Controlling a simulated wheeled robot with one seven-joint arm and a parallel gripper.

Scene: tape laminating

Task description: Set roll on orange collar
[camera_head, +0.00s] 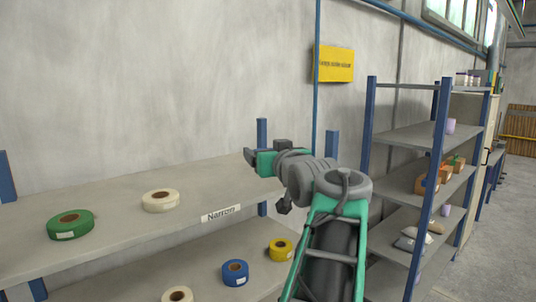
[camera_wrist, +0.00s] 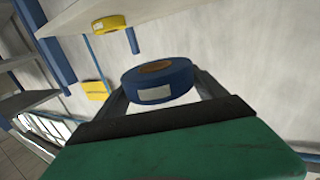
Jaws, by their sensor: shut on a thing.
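My gripper (camera_head: 251,157) is up in front of the grey wall, above the right end of the tape shelf. In the wrist view its dark fingers (camera_wrist: 164,92) are on either side of a blue roll (camera_wrist: 153,92) with a white label and a brown core, and are shut on it. I cannot make out this held roll in the head view. Another blue roll (camera_head: 235,273) lies on the lower shelf. No orange collar can be made out in either view.
The upper shelf (camera_head: 110,190) bears a green roll (camera_head: 70,225), a white roll (camera_head: 160,201) and a "Narrow" label. A yellow roll (camera_head: 280,249) and another white roll (camera_head: 177,295) lie below. A blue-posted rack (camera_head: 412,138) with orange bins stands at right. Open floor (camera_head: 505,230) lies beyond.

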